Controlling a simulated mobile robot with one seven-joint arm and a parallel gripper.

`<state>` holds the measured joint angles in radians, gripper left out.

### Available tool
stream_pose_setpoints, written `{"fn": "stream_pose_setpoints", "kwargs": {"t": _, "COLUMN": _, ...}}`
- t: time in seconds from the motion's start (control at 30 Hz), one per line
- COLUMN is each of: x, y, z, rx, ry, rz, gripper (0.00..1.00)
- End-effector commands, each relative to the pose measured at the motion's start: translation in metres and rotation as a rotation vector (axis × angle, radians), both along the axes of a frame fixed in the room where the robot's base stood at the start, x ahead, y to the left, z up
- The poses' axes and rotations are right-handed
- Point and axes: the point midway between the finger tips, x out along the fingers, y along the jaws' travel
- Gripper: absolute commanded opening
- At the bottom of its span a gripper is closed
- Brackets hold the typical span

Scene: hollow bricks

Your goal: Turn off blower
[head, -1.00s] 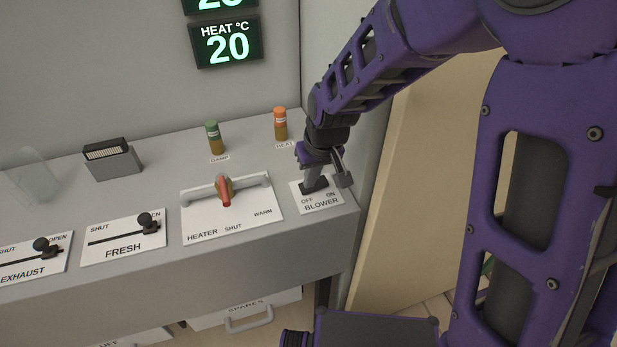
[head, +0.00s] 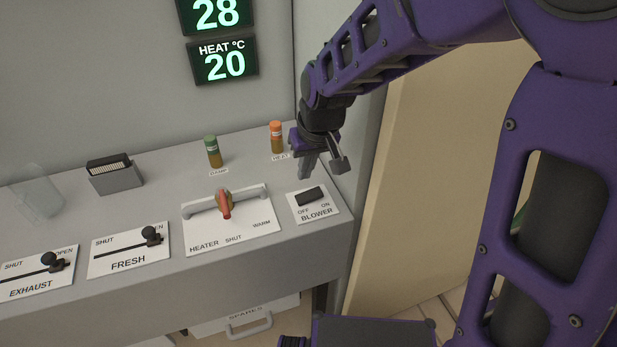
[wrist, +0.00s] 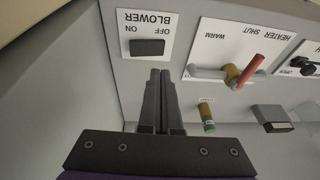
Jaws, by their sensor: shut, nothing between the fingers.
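The blower switch (head: 309,197) is a black rocker on a white plate marked OFF at left, ON at right and BLOWER below. It also shows in the wrist view (wrist: 147,47), with the lettering upside down. I cannot tell which side of the rocker is pressed. My gripper (head: 311,174) is above and just behind the switch in the head view, apart from it. In the wrist view its two fingers (wrist: 160,76) are together with nothing between them, their tips close to the rocker's edge in the picture.
Left of the blower are the heater lever (head: 224,202), the FRESH slider (head: 151,234) and the EXHAUST slider (head: 50,260). Behind stand an orange-capped vial (head: 276,137) and a green-capped vial (head: 212,151). A grey wall borders the panel's right end. Displays read 28 and HEAT 20.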

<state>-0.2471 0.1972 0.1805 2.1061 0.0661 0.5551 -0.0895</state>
Motion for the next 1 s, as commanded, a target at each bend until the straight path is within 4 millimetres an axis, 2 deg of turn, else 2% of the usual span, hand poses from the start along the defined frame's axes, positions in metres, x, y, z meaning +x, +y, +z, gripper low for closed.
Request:
{"fn": "stream_pose_setpoints", "kwargs": {"t": 0.03, "x": -0.004, "y": 0.002, "z": 0.013, "rx": 0.001, "ry": -0.005, "rz": 0.0, "gripper": 0.0}}
{"fn": "stream_pose_setpoints", "kwargs": {"t": 0.1, "x": -0.01, "y": 0.003, "z": 0.026, "rx": 0.001, "ry": -0.004, "rz": 0.002, "gripper": 0.0}}
{"fn": "stream_pose_setpoints", "kwargs": {"t": 0.33, "x": -0.022, "y": 0.007, "z": 0.053, "rx": 0.0, "ry": -0.001, "rz": 0.0, "gripper": 0.0}}
{"fn": "stream_pose_setpoints", "kwargs": {"t": 0.83, "x": -0.024, "y": 0.007, "z": 0.058, "rx": -0.003, "ry": 0.001, "rz": 0.005, "gripper": 0.0}}
{"fn": "stream_pose_setpoints", "kwargs": {"t": 1.0, "x": -0.021, "y": -0.005, "z": 0.062, "rx": -0.056, "ry": 0.004, "rz": 0.077, "gripper": 0.0}}
